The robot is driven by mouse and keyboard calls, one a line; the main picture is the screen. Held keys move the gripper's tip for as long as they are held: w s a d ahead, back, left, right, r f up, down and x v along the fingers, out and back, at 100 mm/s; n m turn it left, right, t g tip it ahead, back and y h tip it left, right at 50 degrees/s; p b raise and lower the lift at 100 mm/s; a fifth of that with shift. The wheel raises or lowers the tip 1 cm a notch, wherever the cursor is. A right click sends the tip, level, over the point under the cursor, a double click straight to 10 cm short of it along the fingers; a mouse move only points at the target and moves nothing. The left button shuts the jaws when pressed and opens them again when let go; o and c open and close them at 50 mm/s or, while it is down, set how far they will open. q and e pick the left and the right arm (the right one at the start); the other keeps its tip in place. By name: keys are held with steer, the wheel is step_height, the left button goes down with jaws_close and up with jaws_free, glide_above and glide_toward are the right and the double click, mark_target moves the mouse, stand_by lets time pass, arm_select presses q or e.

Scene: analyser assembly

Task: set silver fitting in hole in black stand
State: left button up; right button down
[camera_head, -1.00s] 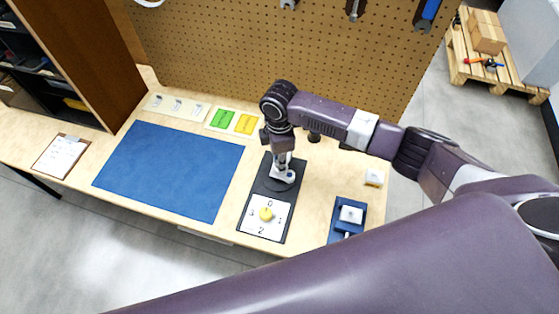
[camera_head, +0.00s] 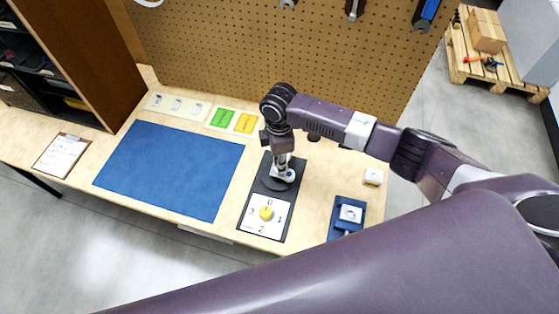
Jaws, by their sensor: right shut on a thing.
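The black stand (camera_head: 246,213) is a long dark base on the wooden bench, with a round black part at its far end. The hole in the stand is not visible from here. My left gripper is out of view.
A blue mat (camera_head: 165,170) lies to the left. Green and yellow pieces (camera_head: 234,121) lie behind the stand. A blue fixture with a white block (camera_head: 350,213) and another small white block (camera_head: 373,177) are at right. A pegboard (camera_head: 270,60) rises behind the bench.

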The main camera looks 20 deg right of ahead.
steer(key=shift+f, duration=0.4)
stand_by(0.8)
steer(key=shift+f+p, duration=0.1)
steer(key=shift+p, duration=0.5)
stand_by(0.5)
steer(key=c, duration=1.7)
jaws_free()
steer(key=shift+o, duration=0.9)
steer(key=o, duration=0.4)
steer(key=shift+o, duration=0.2)
